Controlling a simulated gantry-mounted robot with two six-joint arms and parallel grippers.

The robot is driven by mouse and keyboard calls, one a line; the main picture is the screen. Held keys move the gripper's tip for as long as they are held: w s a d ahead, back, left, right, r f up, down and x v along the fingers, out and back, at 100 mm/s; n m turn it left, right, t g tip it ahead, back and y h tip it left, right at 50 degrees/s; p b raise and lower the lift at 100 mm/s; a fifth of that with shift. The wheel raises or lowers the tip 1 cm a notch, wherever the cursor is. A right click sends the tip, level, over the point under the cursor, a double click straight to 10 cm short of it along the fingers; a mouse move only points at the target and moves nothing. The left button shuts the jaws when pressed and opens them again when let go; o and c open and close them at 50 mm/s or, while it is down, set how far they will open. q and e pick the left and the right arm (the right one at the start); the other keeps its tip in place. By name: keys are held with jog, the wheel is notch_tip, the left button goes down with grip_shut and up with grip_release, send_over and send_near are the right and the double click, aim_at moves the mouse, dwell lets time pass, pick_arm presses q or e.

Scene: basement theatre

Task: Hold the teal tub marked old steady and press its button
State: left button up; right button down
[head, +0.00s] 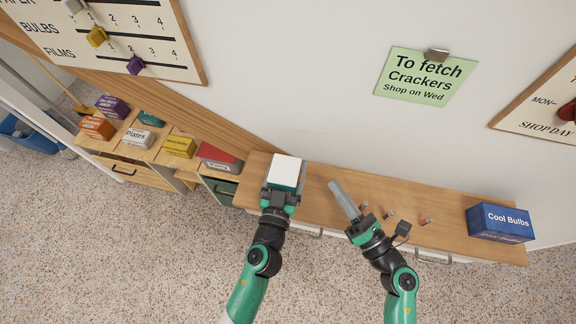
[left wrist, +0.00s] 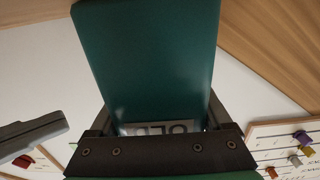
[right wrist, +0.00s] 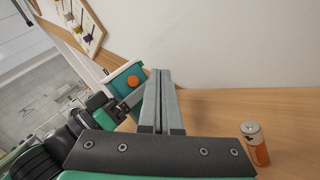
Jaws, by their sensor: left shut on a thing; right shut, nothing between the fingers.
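The teal tub (head: 301,180) has a white top and stands out over the left part of the wooden counter in the head view. My left gripper (head: 279,190) is shut on it from the front. In the left wrist view the teal tub (left wrist: 150,55) fills the middle, with a partly hidden pale label between the fingers. In the right wrist view the teal tub (right wrist: 118,85) shows an orange button (right wrist: 133,80) on its side. My right gripper (head: 336,184) is shut and empty, to the right of the tub. Its fingertips (right wrist: 160,72) appear apart from the button.
Labelled boxes, including a yellow one (head: 180,147), line the left shelf. The wall is behind.

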aim_at(299, 178)
jog(key=shift+w+a, duration=0.2)
jog(key=shift+a, duration=0.65)
jog(key=shift+w+a, duration=0.25)
jog(key=shift+a, duration=0.65)
jog(key=shift+w+a, duration=0.2)
jog(key=shift+a, duration=0.65)
